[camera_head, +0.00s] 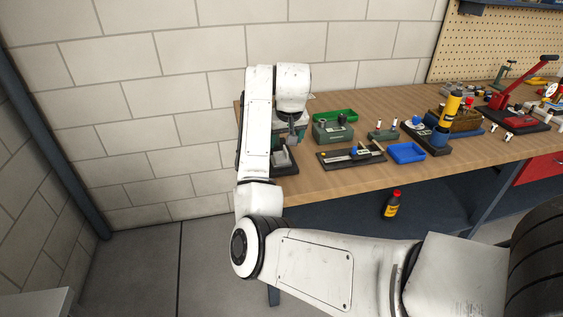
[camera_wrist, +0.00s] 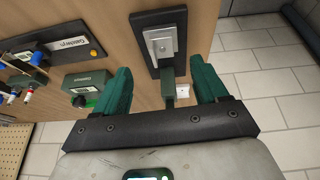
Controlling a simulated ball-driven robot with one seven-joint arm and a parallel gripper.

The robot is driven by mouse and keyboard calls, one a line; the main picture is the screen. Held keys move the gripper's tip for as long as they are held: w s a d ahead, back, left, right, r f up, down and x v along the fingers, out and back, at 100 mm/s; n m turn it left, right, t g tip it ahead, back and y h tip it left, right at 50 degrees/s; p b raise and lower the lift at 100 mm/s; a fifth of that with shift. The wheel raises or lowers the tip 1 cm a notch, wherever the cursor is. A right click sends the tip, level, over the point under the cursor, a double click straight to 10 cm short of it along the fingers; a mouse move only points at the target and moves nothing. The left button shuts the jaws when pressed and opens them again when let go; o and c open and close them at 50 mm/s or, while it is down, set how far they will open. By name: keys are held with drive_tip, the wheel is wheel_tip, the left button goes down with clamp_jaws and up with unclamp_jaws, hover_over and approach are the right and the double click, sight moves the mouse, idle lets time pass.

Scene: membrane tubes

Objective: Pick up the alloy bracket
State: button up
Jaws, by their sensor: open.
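A grey metal piece, which looks like the alloy bracket (camera_wrist: 161,43), lies on a black base (camera_wrist: 172,18) at the end of the bench in the wrist view. In the head view the bracket (camera_head: 281,158) shows partly, just below my gripper (camera_head: 291,138), with my arm hiding some of it. In the wrist view my gripper (camera_wrist: 164,76) is open, with its two green fingers apart. The bracket is beyond the fingertips, not between them. A small dark green block (camera_wrist: 168,88) shows in the gap between the fingers.
The wooden bench (camera_head: 340,181) holds a green box (camera_head: 332,133), a green tray (camera_head: 336,115), a black board with a tool (camera_head: 352,157) and a blue tray (camera_head: 406,152). A white brick wall stands behind.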

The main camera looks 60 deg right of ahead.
sight(281, 155)
drive_tip(key=x, duration=0.6)
drive_tip(key=w+d+x, duration=0.1)
drive_tip(key=x, duration=0.3)
drive_tip(key=shift+r+p, duration=0.2)
drive_tip(key=shift+p, duration=0.1)
drive_tip(key=shift+c, duration=0.3)
drive_tip(key=c, duration=1.1)
drive_tip(key=shift+r, duration=0.1)
drive_tip(key=shift+c, duration=0.2)
drive_tip(key=shift+r, duration=0.1)
